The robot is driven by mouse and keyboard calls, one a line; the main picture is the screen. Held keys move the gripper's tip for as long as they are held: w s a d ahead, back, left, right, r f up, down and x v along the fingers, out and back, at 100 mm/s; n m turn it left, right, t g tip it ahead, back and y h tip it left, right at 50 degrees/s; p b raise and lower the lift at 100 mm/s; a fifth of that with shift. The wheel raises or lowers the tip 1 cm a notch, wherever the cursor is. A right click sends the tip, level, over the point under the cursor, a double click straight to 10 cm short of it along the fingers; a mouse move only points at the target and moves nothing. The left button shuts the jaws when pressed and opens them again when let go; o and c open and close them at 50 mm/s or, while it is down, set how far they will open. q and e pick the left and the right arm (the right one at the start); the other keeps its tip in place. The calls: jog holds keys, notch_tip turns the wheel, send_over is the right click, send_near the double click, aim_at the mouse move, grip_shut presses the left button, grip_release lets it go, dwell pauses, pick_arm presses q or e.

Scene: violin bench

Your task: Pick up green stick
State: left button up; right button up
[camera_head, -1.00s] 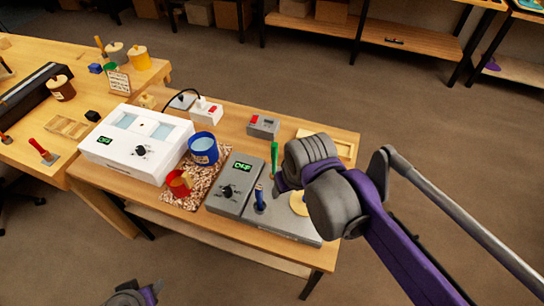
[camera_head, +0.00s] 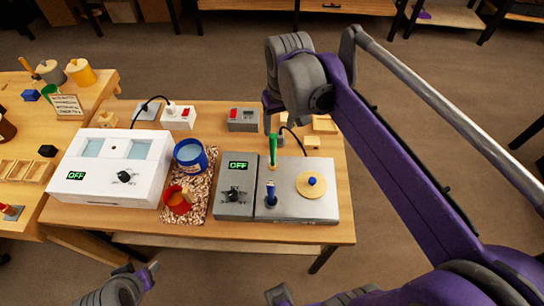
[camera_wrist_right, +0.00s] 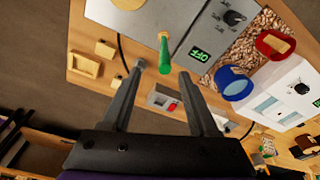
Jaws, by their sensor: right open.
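The green stick (camera_head: 272,150) stands roughly upright by the back of the grey hot plate (camera_head: 317,205) in the head view. In the right wrist view the green stick (camera_wrist_right: 165,55) lies in line with the gap between my fingers, just beyond the tips. My right gripper (camera_head: 268,107) is above and behind the stick in the head view. In the wrist view its fingers (camera_wrist_right: 160,70) are apart with nothing between them. My left gripper (camera_head: 150,270) is at the lower left, in front of the table, and its jaws are unclear.
A blue stick (camera_head: 270,190) stands close in front of the green one. A grey box with an OFF display (camera_head: 237,200), a blue pot (camera_head: 190,156), a red cup (camera_head: 178,200) and a white device (camera_head: 110,170) are to the left. A grey box with a red switch (camera_head: 243,119) stands behind.

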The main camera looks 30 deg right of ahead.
aim_at(273, 136)
jog(key=f, duration=0.2)
jog(key=w+f, duration=0.1)
jog(key=f, duration=0.2)
jog(key=w+f, duration=0.1)
jog(key=f, duration=0.2)
jog(key=shift+a, duration=0.25)
grip_shut()
